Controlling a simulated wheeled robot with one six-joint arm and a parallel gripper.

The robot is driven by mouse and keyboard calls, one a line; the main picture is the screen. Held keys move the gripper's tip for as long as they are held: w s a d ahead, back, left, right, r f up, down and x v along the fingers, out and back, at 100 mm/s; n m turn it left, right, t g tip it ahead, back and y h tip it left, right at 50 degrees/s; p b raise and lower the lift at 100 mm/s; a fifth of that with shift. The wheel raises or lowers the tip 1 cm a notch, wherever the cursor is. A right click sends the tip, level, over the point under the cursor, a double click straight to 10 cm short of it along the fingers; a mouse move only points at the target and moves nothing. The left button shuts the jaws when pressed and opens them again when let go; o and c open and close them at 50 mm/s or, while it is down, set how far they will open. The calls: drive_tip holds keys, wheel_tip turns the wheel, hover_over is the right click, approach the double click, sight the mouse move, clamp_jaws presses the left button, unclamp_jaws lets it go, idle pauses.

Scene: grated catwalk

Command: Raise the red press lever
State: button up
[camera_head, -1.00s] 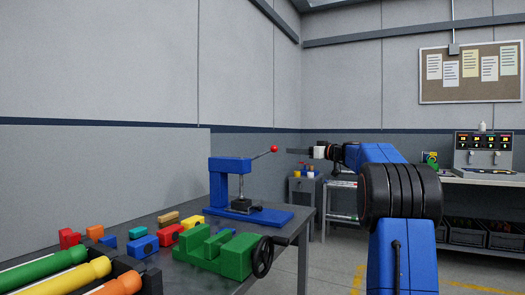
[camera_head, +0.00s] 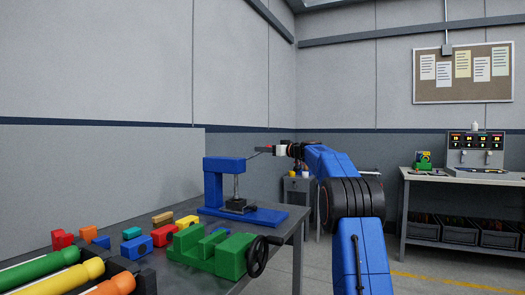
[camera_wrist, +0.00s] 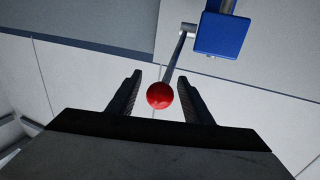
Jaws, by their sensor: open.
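The blue press (camera_head: 213,185) stands on the table with its thin lever rod (camera_head: 256,152) reaching out to the right. The rod's red ball knob (camera_wrist: 160,95) shows in the wrist view, between the two fingers of my gripper (camera_wrist: 159,76), with a gap on each side. The grey rod (camera_wrist: 175,58) runs up from the ball to the blue press head (camera_wrist: 222,34). In the head view my gripper (camera_head: 270,149) is at the lever's outer end and mostly covers the knob. My gripper is open and holds nothing.
A green vise (camera_head: 215,250) with a black handwheel (camera_head: 257,257) stands in front of the press. Several coloured blocks (camera_head: 133,233) and a dark rack of coloured cylinders (camera_head: 145,278) lie to the left. Air around the lever is clear.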

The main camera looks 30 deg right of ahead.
drive_tip(key=shift+x, duration=0.85)
clamp_jaws()
drive_tip(key=shift+a+r, duration=0.1)
drive_tip(key=shift+r, duration=0.05)
